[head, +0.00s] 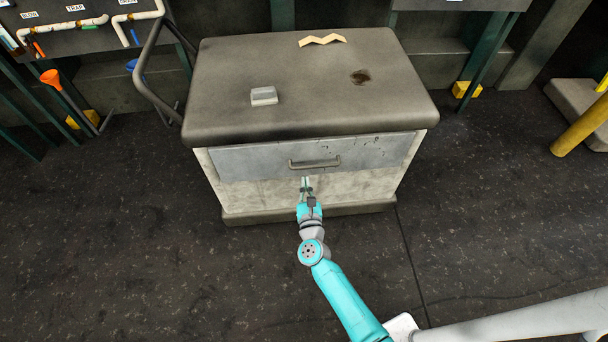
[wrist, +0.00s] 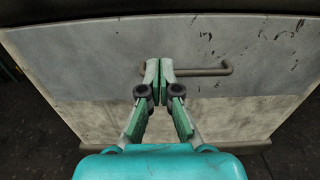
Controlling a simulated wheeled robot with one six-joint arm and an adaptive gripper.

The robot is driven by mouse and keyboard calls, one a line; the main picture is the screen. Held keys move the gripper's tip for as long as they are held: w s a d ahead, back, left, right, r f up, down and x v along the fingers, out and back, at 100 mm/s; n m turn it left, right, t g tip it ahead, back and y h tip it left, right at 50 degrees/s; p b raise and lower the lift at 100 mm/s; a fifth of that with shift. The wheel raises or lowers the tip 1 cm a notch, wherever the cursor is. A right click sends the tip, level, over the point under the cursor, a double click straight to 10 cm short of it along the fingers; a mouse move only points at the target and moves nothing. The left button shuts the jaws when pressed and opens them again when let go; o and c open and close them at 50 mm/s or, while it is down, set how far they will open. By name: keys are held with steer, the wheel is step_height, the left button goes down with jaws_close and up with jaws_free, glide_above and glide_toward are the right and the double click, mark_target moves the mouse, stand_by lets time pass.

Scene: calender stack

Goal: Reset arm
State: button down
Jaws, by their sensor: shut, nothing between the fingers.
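My gripper (head: 306,181) is in front of the cart's drawer front, just below the drawer handle (head: 315,163) in the head view. In the wrist view, my gripper (wrist: 159,72) has its fingertips together, with nothing seen between them. The handle (wrist: 205,71) shows behind the fingers and sticks out to their right. Whether the fingertips touch the handle or stand a little off it, I cannot tell. The drawer (head: 240,161) looks closed in the cart. My turquoise arm reaches up from the bottom of the head view.
The cart top (head: 300,80) holds a small grey block (head: 264,96), a tan zigzag piece (head: 322,39) and a dark stain. A push bar (head: 145,75) is at its left. A yellow post (head: 582,125) stands at right. The dark floor (head: 130,240) is open left of my arm.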

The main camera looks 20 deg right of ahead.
steer(key=shift+s+a, duration=0.1)
steer(key=shift+s, duration=0.15)
steer(key=s+a+r+n+y, duration=0.1)
steer(key=s+r+n+y, duration=0.1)
steer(key=s+n, duration=0.95)
steer(key=s+r+n+y, duration=0.1)
steer(key=s+r+n, duration=0.1)
steer(key=s+n, duration=1)
steer(key=s+a+r+n+g+y, duration=0.1)
steer(key=s+r+n, duration=0.6)
steer(key=s, duration=0.3)
steer(key=s+a+r+n+g+y, duration=0.1)
steer(key=s+r+n, duration=0.6)
steer(key=s+n, duration=0.2)
steer(key=shift+s+a+r+y, duration=0.2)
steer(key=shift+s+r+y, duration=0.15)
steer(key=shift+s, duration=0.3)
